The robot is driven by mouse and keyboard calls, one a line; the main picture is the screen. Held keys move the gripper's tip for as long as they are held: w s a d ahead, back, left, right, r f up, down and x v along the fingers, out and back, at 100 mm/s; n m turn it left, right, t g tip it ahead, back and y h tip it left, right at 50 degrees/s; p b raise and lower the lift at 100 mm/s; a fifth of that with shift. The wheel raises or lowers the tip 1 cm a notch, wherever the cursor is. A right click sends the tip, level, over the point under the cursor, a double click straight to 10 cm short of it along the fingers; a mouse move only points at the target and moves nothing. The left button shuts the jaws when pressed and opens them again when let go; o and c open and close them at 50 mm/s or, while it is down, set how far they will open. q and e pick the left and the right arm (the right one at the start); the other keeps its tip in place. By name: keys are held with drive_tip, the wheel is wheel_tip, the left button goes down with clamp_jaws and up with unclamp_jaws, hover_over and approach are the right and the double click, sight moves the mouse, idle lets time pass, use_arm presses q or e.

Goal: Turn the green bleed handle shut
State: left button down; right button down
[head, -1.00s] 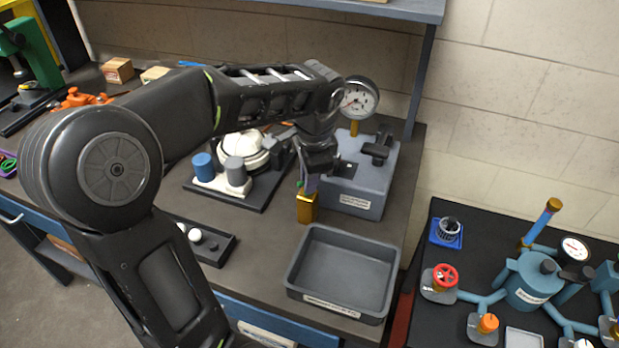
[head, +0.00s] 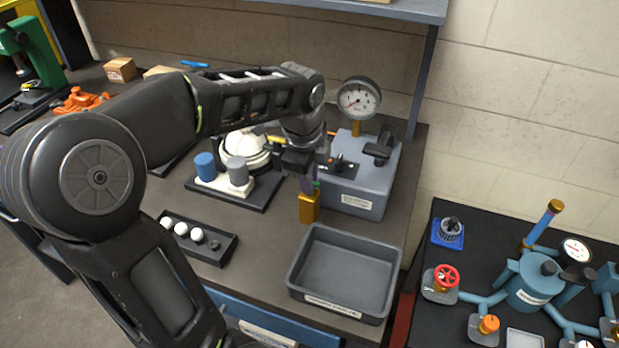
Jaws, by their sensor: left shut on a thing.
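The green bleed handle (head: 316,186) shows only as a small green bit on top of a brass valve block (head: 309,208). The block stands at the front left of the grey-blue pump box. My left gripper (head: 306,182) points down over the block and is shut on the handle. Its fingers and wrist hide most of the handle, so its exact angle cannot be told. My right gripper is not in view.
The grey-blue box (head: 362,198) carries a dial gauge (head: 358,98) and a black knob. An empty grey tray (head: 345,268) stands in front. A rack with white balls (head: 196,234) lies to the left. A second bench with blue piping (head: 528,285) stands at right.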

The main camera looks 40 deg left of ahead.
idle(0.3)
use_arm(q)
drive_tip(key=c, duration=1.4)
unclamp_jaws()
drive_tip(key=shift+c, duration=0.2)
wheel_tip(320, 180, up, 8)
drive_tip(key=s, duration=0.1)
drive_tip(key=shift+s+d+f+b, duration=0.15)
drive_tip(key=shift+s+d+b, duration=0.1)
drive_tip(key=shift+b, duration=0.1)
